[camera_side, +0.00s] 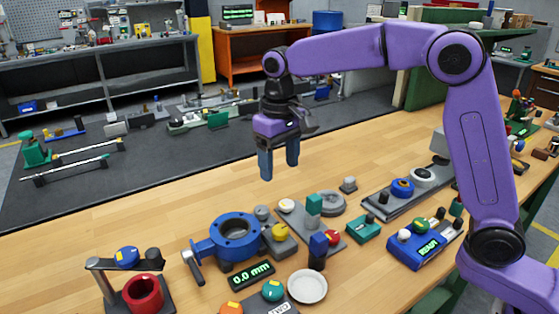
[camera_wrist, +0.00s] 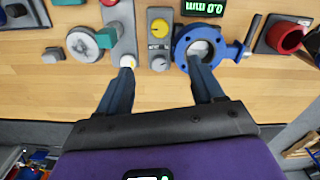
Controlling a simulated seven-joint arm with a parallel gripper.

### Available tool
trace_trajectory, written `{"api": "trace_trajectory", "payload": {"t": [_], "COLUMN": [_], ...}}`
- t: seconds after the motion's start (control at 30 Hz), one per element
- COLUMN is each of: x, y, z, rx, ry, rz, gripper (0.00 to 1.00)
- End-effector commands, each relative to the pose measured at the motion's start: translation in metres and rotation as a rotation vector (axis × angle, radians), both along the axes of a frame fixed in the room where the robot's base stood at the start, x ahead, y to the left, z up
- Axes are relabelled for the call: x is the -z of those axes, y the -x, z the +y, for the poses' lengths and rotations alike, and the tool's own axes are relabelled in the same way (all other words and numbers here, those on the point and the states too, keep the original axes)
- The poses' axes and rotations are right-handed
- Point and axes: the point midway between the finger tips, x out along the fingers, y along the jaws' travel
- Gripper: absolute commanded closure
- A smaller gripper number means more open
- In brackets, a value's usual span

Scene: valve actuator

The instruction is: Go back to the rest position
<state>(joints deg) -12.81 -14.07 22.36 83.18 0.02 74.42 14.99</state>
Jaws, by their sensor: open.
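My gripper (camera_side: 279,165) hangs above the wooden bench, fingers pointing down, apart from every object. It is open and empty. In the wrist view its two dark blue fingers (camera_wrist: 163,86) stand apart. The blue valve body (camera_side: 236,238) stands on the bench below and left of the gripper in the side view. It also shows beyond the right finger in the wrist view (camera_wrist: 190,46). A grey panel with a yellow knob (camera_side: 279,232) sits beside the valve.
A green "0.0 mm" display (camera_side: 250,275), a white dish (camera_side: 307,286), a red cup on a stand (camera_side: 143,293) and a blue device (camera_side: 424,250) crowd the bench front. The wood (camera_side: 200,200) behind the valve is clear.

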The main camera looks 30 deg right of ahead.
Motion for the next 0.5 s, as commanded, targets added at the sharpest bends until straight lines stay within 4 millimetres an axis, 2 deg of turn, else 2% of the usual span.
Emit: {"api": "trace_trajectory", "payload": {"t": [0.37, 0.5], "x": [0.0004, 0.0003], "y": [0.0002, 0.0080], "z": [0.0000, -0.0008], "rx": [-0.001, -0.027], "ry": [0.000, 0.000], "rz": [0.000, -0.001], "gripper": [0.33, 0.33]}}
